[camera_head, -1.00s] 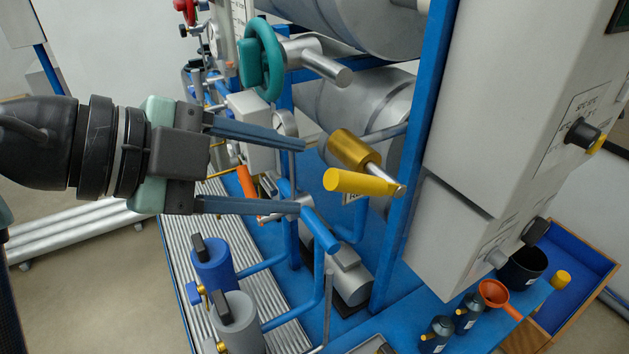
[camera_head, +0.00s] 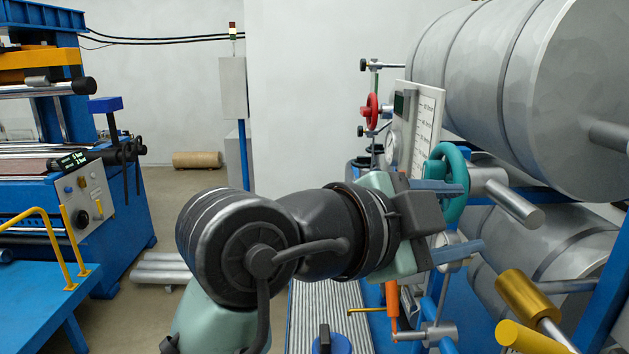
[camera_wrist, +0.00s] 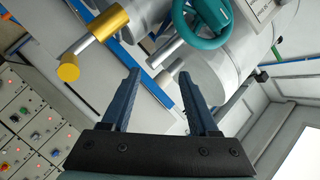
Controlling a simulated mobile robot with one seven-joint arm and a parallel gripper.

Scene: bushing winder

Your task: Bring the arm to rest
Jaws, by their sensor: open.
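My gripper (camera_head: 462,221) is at the centre right of the head view, at the end of my bent arm. Its two blue-grey fingers are spread apart with nothing between them. In the wrist view my gripper (camera_wrist: 160,95) also shows open and empty. A teal handwheel (camera_head: 447,182) shows behind the upper finger in the head view; I cannot tell whether they touch. In the wrist view the teal wheel (camera_wrist: 207,40) lies beyond the fingertips. A yellow-handled crank (camera_head: 528,338) is lower right of the gripper.
Large grey rollers (camera_head: 530,85) fill the right side. A red handwheel (camera_head: 371,112) and a white panel (camera_head: 427,125) stand behind the gripper. A blue machine (camera_head: 75,190) and a yellow rail (camera_head: 48,235) are at left. Open floor (camera_head: 130,300) lies between.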

